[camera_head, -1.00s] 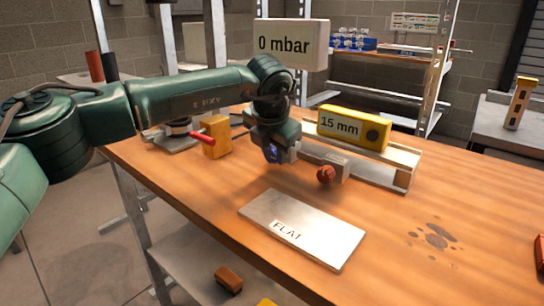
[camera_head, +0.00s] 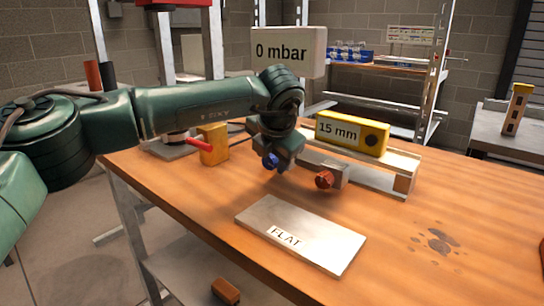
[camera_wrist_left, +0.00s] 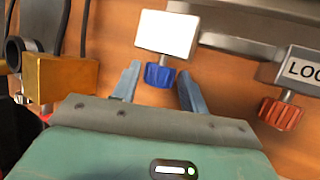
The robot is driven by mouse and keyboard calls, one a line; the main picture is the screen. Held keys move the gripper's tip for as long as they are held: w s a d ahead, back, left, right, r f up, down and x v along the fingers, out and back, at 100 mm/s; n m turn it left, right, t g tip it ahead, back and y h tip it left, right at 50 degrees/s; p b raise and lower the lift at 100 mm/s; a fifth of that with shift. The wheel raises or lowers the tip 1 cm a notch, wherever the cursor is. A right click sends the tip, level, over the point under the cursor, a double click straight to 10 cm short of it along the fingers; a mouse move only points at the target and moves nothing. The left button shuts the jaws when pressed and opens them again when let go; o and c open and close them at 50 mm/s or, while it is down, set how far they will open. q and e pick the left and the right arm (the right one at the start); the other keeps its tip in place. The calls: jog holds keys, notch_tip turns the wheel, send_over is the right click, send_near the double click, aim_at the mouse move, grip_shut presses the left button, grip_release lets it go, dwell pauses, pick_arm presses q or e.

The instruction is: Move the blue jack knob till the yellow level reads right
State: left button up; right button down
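The blue jack knob (camera_head: 270,160) shows beside my left gripper (camera_head: 285,155). In the left wrist view the blue knob (camera_wrist_left: 159,75) hangs from a pale block (camera_wrist_left: 167,33). The two fingers of my left gripper (camera_wrist_left: 159,72) are spread, one on each side of the knob, with gaps showing. The yellow level (camera_head: 351,134) rests on a pale rail behind the gripper and reads "15 mm". My right gripper is in neither view.
A red knob (camera_head: 324,179) on a grey block sits right of my left gripper; it also shows in the left wrist view (camera_wrist_left: 281,113). A yellow block (camera_head: 213,145) stands left. A "FLAT" plate (camera_head: 300,233) lies in front. A "0 mbar" display (camera_head: 288,53) stands behind.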

pick_arm(q)
jog(key=shift+o, duration=0.8)
